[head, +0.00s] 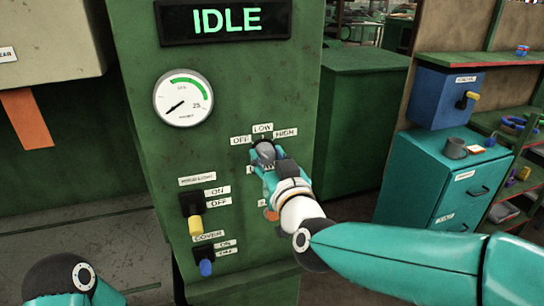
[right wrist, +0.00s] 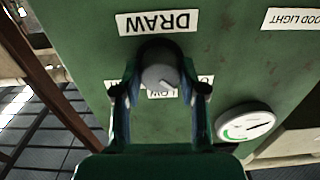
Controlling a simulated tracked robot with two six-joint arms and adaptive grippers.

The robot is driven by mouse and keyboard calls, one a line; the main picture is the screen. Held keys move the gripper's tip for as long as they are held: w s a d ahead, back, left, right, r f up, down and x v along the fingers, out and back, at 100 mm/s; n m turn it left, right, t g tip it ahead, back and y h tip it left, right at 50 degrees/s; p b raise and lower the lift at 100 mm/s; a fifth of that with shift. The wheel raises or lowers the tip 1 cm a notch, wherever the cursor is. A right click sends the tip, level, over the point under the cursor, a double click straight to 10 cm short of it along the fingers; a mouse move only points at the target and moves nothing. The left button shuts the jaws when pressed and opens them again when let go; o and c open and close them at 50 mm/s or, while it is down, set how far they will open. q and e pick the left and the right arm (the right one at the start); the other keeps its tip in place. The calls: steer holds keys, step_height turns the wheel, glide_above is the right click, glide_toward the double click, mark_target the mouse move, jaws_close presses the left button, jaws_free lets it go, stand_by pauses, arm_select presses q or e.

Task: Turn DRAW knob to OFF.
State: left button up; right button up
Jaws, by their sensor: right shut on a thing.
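The DRAW knob (right wrist: 158,72) is a grey round dial on the green panel, seen upside down in the right wrist view below its DRAW label (right wrist: 160,22). A pale pointer mark on its face is toward the LOW label, which is partly hidden; the exact setting is hard to tell. My right gripper (right wrist: 158,90) is shut on the knob, one finger on each side. In the head view the right gripper (head: 264,152) covers most of the knob, under the OFF (head: 240,140), LOW (head: 262,129) and HIGH (head: 286,132) labels. My left gripper is out of view.
A lit display (head: 226,21) reads IDLE above a round gauge (head: 183,98). A yellow-handled ON/OFF switch (head: 195,215) and a blue-handled one (head: 205,260) sit lower left of the knob. A teal cabinet (head: 440,180) and shelves stand at the right.

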steer(key=shift+f, duration=0.45)
steer(key=o, duration=0.9)
steer(key=shift+o, duration=1.2)
steer(key=shift+w+r, duration=0.1)
steer(key=shift+r, duration=0.05)
steer(key=shift+r, duration=0.15)
steer(key=v, duration=1.2)
